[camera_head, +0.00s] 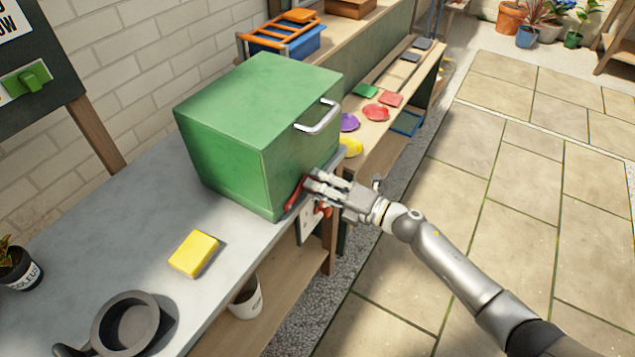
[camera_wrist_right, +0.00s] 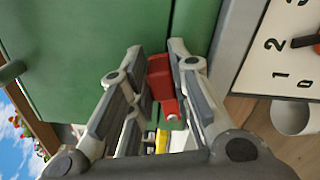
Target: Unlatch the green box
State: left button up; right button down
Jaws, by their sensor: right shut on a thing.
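The green box (camera_head: 240,125) stands shut on the grey bench, with a silver bar handle (camera_head: 318,118) on its front face. A red latch (camera_head: 293,194) sits low on that front face. It also shows in the right wrist view (camera_wrist_right: 161,78), between the fingers. My right gripper (camera_head: 309,184) reaches in from the right and is shut on the red latch, close against the box; its fingers also show in the wrist view (camera_wrist_right: 158,50). The fingers partly hide the latch. My left gripper is not in view.
On the grey bench (camera_head: 130,220) lie a yellow block (camera_head: 194,253) and a dark pan (camera_head: 130,322). A white numbered panel (camera_wrist_right: 282,50) is on the bench front, just below the latch. Coloured discs and tiles lie on the shelf beyond. The paved floor at right is clear.

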jog(key=shift+w+d+f+m, duration=0.1)
jog(key=shift+w+f+m, duration=0.05)
jog(key=shift+f+m, duration=0.65)
jog(key=shift+m, duration=0.3)
jog(key=c, duration=1.3)
grip_release()
jog(key=v, duration=1.2)
